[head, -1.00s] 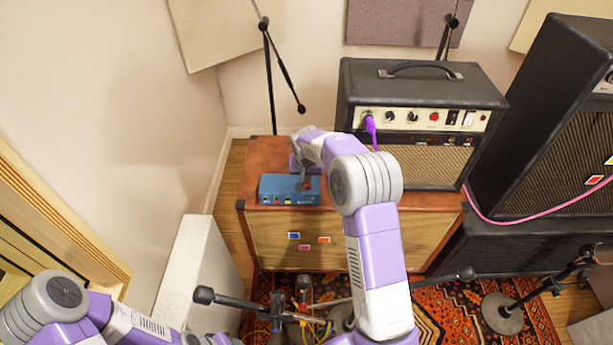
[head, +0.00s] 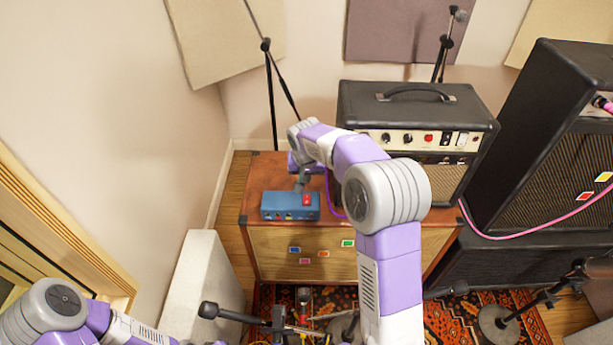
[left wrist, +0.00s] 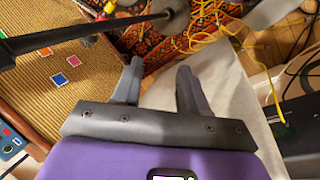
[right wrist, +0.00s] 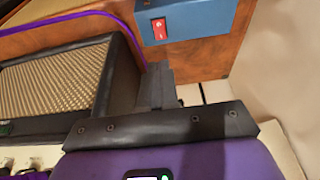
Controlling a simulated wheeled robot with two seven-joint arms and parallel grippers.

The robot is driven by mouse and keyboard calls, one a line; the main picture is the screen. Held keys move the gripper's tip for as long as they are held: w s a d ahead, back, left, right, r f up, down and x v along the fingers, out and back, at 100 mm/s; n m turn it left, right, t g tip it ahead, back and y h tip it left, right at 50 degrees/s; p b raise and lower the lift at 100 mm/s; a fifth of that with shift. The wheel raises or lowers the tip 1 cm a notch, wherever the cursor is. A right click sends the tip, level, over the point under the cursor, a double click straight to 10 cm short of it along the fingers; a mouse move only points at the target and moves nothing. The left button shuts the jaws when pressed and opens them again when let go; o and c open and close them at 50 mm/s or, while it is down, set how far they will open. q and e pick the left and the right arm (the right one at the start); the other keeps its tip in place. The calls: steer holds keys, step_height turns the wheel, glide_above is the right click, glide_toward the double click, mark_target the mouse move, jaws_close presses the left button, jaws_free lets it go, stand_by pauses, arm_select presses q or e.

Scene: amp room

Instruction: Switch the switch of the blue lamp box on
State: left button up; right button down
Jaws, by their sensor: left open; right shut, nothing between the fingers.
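The blue lamp box (head: 278,207) sits on the left part of the brown cabinet top. Its red rocker switch (head: 306,199) is on the box's top, near the right end. The right wrist view shows part of the blue box (right wrist: 205,20) at the top, with the red switch (right wrist: 160,29) and its white marks. My right gripper (head: 303,184) is shut and empty, close to the switch; its fingertips (right wrist: 158,72) appear just below the switch, seemingly apart from it. My left gripper (left wrist: 160,75) is open and empty. I cannot tell which way the switch is tipped.
A black amp (head: 415,105) stands on the cabinet (head: 300,265) behind my right arm. A purple cable (head: 331,195) runs beside the box. Tall black speakers (head: 545,150) stand at right. Microphone stands (head: 225,312) and yellow cables (left wrist: 215,30) lie low in front.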

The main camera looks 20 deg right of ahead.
mark_target(307, 195)
steer(key=shift+f, duration=0.2)
steer(key=shift+w+d+r, duration=0.25)
steer(key=shift+w+d, duration=0.05)
steer(key=shift+w, duration=0.35)
steer(key=shift+t, duration=0.3)
steer(key=b+x, duration=0.1)
steer(key=x, duration=0.3)
steer(key=b+x, duration=0.1)
steer(key=x, duration=0.4)
steer(key=b+x, duration=0.1)
steer(key=x, duration=0.4)
steer(key=shift+s+f+b, duration=0.1)
steer(key=shift+s+b, duration=0.25)
steer(key=shift+s, duration=0.05)
